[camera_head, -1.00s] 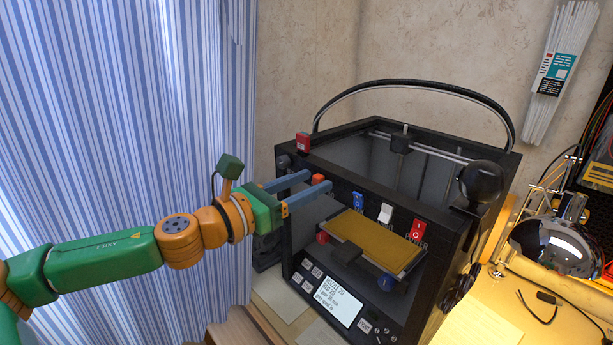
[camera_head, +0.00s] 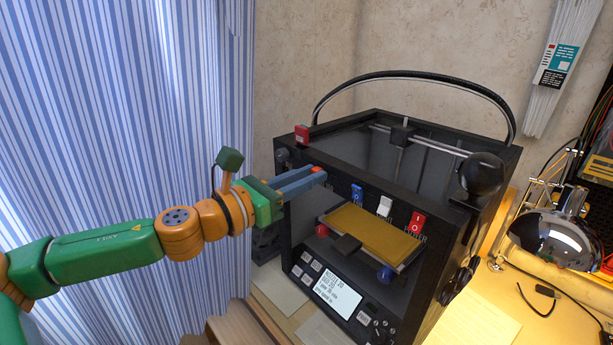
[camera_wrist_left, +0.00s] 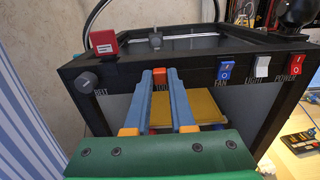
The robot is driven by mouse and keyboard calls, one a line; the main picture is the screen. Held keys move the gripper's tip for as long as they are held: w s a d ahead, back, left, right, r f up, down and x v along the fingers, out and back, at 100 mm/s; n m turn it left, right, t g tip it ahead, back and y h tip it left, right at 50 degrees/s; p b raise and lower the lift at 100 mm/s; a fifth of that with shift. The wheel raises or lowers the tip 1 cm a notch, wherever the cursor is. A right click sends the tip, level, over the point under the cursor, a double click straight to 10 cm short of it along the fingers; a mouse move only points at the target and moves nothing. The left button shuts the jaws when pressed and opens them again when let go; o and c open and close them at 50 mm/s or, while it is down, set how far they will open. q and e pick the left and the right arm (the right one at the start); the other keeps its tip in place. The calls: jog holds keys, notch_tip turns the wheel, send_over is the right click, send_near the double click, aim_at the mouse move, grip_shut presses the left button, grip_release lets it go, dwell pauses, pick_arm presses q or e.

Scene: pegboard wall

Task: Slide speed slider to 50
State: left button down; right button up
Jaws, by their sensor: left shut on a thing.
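A small red-orange knob (camera_head: 317,170) sits on the top front bar of the black 3D printer (camera_head: 440,190); I take it to be the speed slider. My left gripper (camera_head: 318,176) is shut on it, with blue fingers on either side. In the left wrist view the knob (camera_wrist_left: 158,74) shows between the two fingertips (camera_wrist_left: 160,80). The fingers hide most of the slider's track and scale, so its setting cannot be read. The printer's display (camera_head: 332,295) shows small text, including a speed line too small to read. My right gripper is not in view.
Right of the knob on the bar are a blue fan switch (camera_head: 357,193), a white light switch (camera_head: 385,206) and a red power switch (camera_head: 418,222). A dark belt knob (camera_wrist_left: 88,82) is to the left. The yellow print bed (camera_head: 375,232) lies below the bar.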

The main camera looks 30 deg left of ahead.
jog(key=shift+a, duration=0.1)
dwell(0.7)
pick_arm(q)
jog(key=shift+w+a+r+b, duration=0.1)
jog(key=shift+w+a+b, duration=0.1)
jog(key=shift+a, duration=0.35)
jog(key=shift+w+a+r+b, duration=0.1)
jog(key=shift+w+a+b, duration=0.1)
jog(key=shift+a, duration=0.35)
jog(key=c, duration=0.9)
grip_release()
jog(key=shift+a, duration=0.1)
jog(key=shift+o, duration=0.7)
jog(key=shift+a+f, duration=0.15)
jog(key=shift+a, duration=0.05)
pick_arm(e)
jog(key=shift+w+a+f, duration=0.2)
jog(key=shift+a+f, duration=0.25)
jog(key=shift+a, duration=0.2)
pick_arm(q)
jog(key=shift+d, duration=0.1)
